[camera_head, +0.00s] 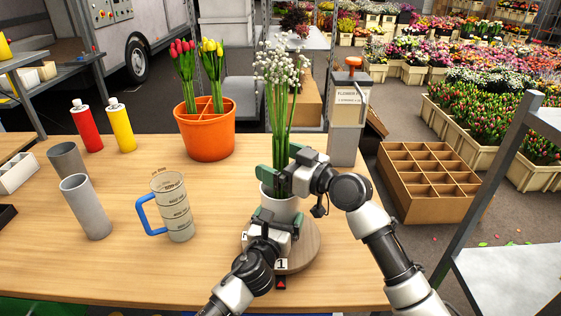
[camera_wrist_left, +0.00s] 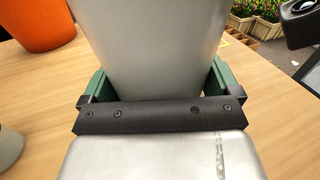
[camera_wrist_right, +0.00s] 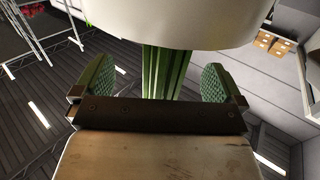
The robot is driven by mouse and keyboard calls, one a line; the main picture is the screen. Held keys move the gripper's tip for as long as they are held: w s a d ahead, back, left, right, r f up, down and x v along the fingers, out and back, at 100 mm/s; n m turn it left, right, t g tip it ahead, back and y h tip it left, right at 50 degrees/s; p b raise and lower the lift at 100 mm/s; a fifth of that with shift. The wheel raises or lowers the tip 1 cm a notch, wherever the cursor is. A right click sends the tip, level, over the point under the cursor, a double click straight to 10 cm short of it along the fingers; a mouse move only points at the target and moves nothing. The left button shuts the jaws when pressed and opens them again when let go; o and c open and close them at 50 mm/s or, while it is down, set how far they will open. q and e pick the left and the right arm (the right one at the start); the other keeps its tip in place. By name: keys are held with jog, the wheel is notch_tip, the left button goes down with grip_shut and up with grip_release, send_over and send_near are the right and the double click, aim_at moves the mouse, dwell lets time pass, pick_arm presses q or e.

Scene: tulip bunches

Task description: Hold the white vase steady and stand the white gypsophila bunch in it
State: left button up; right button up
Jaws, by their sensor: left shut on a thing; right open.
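The white vase (camera_head: 281,207) stands upright on a round wooden board (camera_head: 304,252). My left gripper (camera_head: 277,221) is shut on the vase, one green finger on each side; the vase fills the gap in the left wrist view (camera_wrist_left: 155,50). The white gypsophila bunch (camera_head: 281,72) stands nearly upright, its green stems running down into the vase mouth. My right gripper (camera_head: 281,168) is open around the stems just above the rim. In the right wrist view the stems (camera_wrist_right: 163,72) pass between the fingers with a gap on both sides. The stem ends are hidden.
A measuring jug (camera_head: 174,212) with a blue handle and a grey cylinder (camera_head: 86,208) stand to the left. An orange pot (camera_head: 206,133) with red and yellow tulips is behind. A grey flower-food dispenser (camera_head: 347,125) stands at the back right. The table's front left is clear.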

jog(key=v, duration=1.2)
dwell(0.4)
pick_arm(q)
jog(key=o, duration=1.1)
